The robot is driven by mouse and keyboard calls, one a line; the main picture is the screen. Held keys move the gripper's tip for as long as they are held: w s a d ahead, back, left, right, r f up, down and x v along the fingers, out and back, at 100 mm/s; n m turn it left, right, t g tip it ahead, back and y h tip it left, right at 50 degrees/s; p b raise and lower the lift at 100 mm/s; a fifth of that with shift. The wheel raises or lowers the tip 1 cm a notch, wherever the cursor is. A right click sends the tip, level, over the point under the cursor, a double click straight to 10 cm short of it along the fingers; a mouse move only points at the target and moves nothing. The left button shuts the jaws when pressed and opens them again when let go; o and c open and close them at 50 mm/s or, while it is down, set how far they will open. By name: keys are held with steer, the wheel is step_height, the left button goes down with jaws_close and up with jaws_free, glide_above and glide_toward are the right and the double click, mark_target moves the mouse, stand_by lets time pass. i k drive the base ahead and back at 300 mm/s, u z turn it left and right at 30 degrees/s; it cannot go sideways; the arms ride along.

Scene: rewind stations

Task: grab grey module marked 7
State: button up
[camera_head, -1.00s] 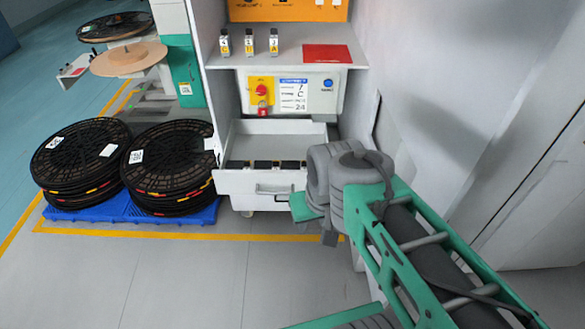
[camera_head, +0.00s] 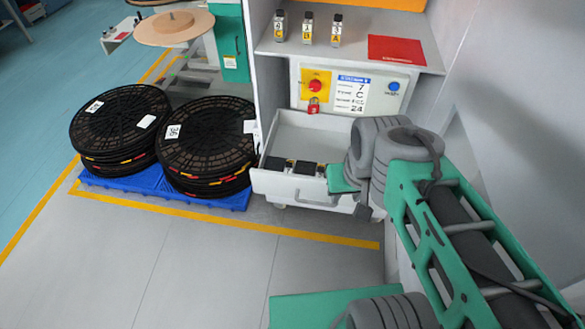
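An open white drawer (camera_head: 282,184) holds a row of small dark-topped modules (camera_head: 305,168). My arm covers the drawer's right end, and no number is readable on those modules. Three small upright modules stand on the shelf above: one marked C (camera_head: 280,27), one marked B (camera_head: 307,29) and one marked A (camera_head: 336,31). Their upper characters are too small to read surely. I cannot tell which module is the grey one marked 7. My green and grey arm reaches in front of the drawer's right side. My gripper's fingers do not show.
A panel with a red knob (camera_head: 315,86) and a sign (camera_head: 352,94) reading 7, C and 24 is above the drawer. A red card (camera_head: 397,48) lies on the shelf. Black reels (camera_head: 206,140) stand on a blue pallet (camera_head: 150,185) at left. A wall rises at right.

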mark_target(290, 167)
steer(key=u, duration=1.05)
steer(key=k, duration=0.7)
steer(key=z, duration=1.05)
steer(key=i, duration=0.5)
